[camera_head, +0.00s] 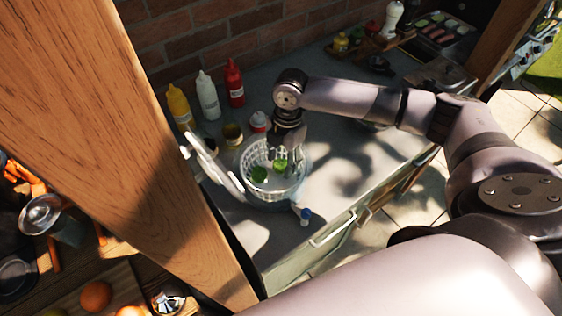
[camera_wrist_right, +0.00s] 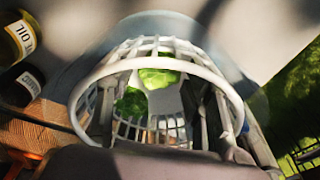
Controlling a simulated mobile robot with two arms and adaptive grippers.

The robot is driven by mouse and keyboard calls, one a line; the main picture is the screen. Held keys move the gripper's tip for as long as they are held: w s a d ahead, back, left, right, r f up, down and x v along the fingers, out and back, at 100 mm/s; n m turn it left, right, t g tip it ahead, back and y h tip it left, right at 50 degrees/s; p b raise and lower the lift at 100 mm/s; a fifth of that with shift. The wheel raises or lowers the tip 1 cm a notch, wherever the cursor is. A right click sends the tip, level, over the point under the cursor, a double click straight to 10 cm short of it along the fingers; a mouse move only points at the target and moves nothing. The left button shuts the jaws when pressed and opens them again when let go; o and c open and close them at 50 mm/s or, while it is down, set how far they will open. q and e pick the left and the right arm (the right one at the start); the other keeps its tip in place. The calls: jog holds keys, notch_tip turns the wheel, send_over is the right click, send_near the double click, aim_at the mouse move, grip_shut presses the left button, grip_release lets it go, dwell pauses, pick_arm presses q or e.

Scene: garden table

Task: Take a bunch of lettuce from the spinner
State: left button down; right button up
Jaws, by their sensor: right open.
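The white slotted spinner basket (camera_head: 249,166) stands on the grey counter. It holds two green bunches of lettuce, one on the left (camera_head: 259,174) and one nearer the middle (camera_head: 280,165). My right gripper (camera_head: 284,156) points down into the basket, open, with its fingers over the middle bunch. In the right wrist view the basket rim (camera_wrist_right: 82,85) surrounds the view of both bunches, the upper one (camera_wrist_right: 158,77) between the fingers and the other (camera_wrist_right: 130,102) beside the left finger. I cannot tell whether the fingers touch lettuce. My left gripper is not in view.
A white lid-like piece (camera_head: 213,166) leans left of the basket. Yellow (camera_head: 180,106), white (camera_head: 208,97) and red (camera_head: 234,83) bottles and small jars (camera_head: 233,136) stand behind. A wooden post (camera_head: 115,130) rises at left. The counter right of the basket is clear.

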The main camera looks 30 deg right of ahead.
jog(key=shift+f, duration=0.1)
jog(key=shift+c, duration=0.2)
jog(key=c, duration=0.5)
